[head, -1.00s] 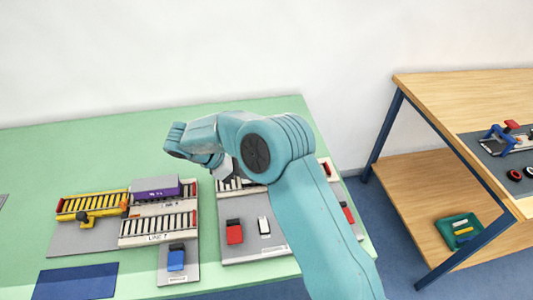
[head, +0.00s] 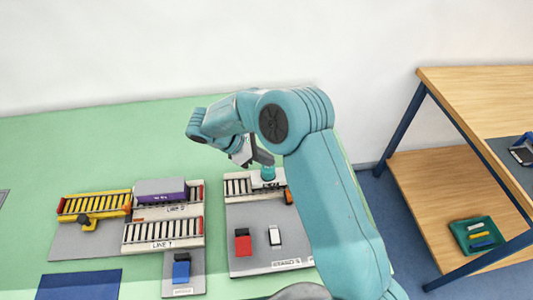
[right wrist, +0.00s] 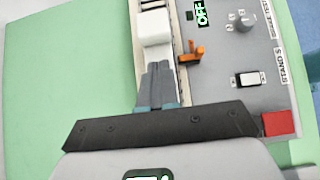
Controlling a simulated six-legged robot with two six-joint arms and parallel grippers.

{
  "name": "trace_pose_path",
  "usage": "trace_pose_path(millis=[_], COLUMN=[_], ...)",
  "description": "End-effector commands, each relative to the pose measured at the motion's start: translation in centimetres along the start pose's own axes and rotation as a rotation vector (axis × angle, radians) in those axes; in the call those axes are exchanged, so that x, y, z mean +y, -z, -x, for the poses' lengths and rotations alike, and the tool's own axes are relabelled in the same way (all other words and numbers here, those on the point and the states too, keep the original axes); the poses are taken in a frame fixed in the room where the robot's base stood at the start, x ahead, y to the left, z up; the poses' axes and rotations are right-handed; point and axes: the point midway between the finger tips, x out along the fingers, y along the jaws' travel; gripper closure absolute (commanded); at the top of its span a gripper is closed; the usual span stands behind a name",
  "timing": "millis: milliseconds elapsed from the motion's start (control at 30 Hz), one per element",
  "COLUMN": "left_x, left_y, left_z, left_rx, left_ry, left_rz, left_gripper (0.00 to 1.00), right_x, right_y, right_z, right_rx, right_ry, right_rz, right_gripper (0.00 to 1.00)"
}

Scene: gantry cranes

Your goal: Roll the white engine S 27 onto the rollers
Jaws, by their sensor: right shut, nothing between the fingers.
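The white engine S 27 (right wrist: 154,27) shows as a white block in a narrow track on the stand, at the top of the right wrist view. Its lettering is not readable. In the head view a white part of it (head: 262,184) shows below my right gripper (head: 267,171). In the right wrist view my right gripper (right wrist: 158,68) is shut and empty, its fingertips right behind the engine; I cannot tell whether they touch. Dark rollers (head: 237,187) lie left of the engine in the head view. My left gripper is not in view.
An orange lever (right wrist: 192,53) stands close right of my fingers. A purple-sided engine (head: 162,191) sits by LINE 2. Green table is free behind.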

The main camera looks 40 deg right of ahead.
Motion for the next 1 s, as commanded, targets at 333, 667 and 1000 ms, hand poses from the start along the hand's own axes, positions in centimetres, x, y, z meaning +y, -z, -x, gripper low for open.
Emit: trace_pose_path(millis=[333,667,1000], left_x=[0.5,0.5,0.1], left_y=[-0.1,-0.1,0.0], left_z=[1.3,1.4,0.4], left_rx=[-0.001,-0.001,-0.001], left_ry=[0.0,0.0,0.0], left_rz=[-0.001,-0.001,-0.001], left_gripper=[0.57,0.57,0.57], right_x=[-0.2,0.1,0.2], right_y=[-0.2,-0.1,-1.7], right_z=[-5.8,-6.9,-8.9], right_rx=[-0.002,0.0,0.0], right_ry=[0.003,0.001,0.005], right_rz=[-0.001,-0.002,-0.006], right_gripper=[1.0,1.0,1.0])
